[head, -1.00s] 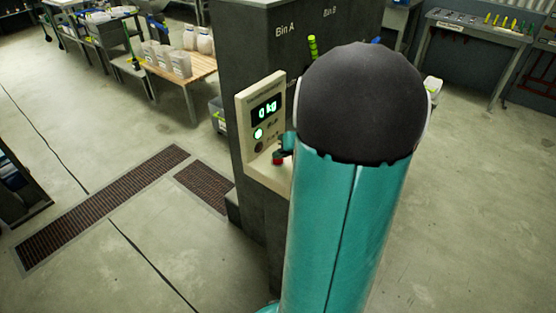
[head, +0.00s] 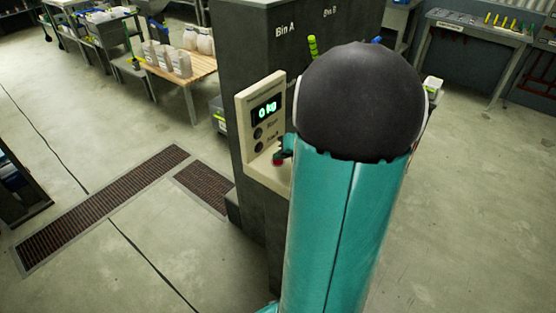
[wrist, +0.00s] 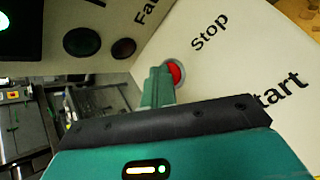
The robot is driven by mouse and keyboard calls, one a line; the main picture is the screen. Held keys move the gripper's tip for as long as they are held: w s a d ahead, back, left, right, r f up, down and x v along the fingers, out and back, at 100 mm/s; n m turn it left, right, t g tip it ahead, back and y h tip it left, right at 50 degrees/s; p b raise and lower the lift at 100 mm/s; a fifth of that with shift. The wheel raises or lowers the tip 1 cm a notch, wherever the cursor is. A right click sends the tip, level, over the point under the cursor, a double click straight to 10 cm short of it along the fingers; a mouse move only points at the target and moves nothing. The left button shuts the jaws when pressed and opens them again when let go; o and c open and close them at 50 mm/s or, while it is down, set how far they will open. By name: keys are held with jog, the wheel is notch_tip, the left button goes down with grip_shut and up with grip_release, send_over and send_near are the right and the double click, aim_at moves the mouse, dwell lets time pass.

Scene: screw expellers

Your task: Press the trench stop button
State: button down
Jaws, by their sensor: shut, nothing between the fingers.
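The red stop button (head: 278,162) sits on the sloping lower ledge of the cream control panel (head: 247,115). In the wrist view the red stop button (wrist: 176,74) has a pale ring and lies beside the word "Stop"; my finger covers its left edge. My gripper (head: 287,145) is at the button, its fingers together and empty. In the wrist view my gripper (wrist: 163,72) overlaps the button; whether it presses it down I cannot tell. The word "Start" is partly visible, but its button is hidden.
The display (head: 266,109) reads 0 kg above two dark lamps (head: 258,133). The panel is on a dark cabinet (head: 228,60) marked Bin A and Bin B. A wooden table (head: 190,75) with containers stands behind. A floor grate (head: 100,205) lies left; my arm hides the panel's right side.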

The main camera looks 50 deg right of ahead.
aim_at(281, 163)
jog(key=shift+r, duration=0.8)
jog(key=shift+r, duration=0.1)
jog(key=shift+r, duration=2.4)
jog(key=shift+a, duration=0.1)
